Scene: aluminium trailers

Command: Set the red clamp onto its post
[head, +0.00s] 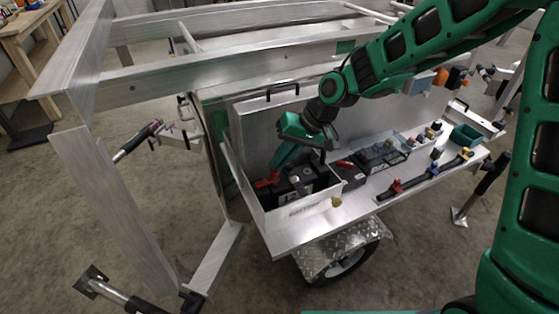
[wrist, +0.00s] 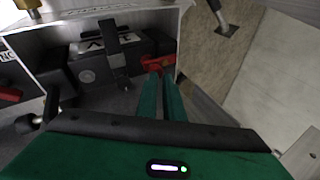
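The red clamp (head: 268,181) is at the left end of the black battery (head: 298,183) inside the open aluminium box. In the wrist view the red clamp (wrist: 157,63) sits at the tips of my green fingers, beside the battery's corner (wrist: 105,66). My gripper (wrist: 162,77) reaches down into the box, its fingers close together with the clamp between their tips. The gripper (head: 277,166) also shows in the head view. The fingertips partly cover the clamp. The post is hidden or too small to make out, so I cannot tell whether the clamp touches it.
The box wall (head: 302,209) stands close around the battery, with the raised lid (head: 262,128) behind. A strap (wrist: 111,43) crosses the battery. To the right are a clear-topped case (head: 378,152), a bar with coloured knobs (head: 425,177) and a green bin (head: 466,136).

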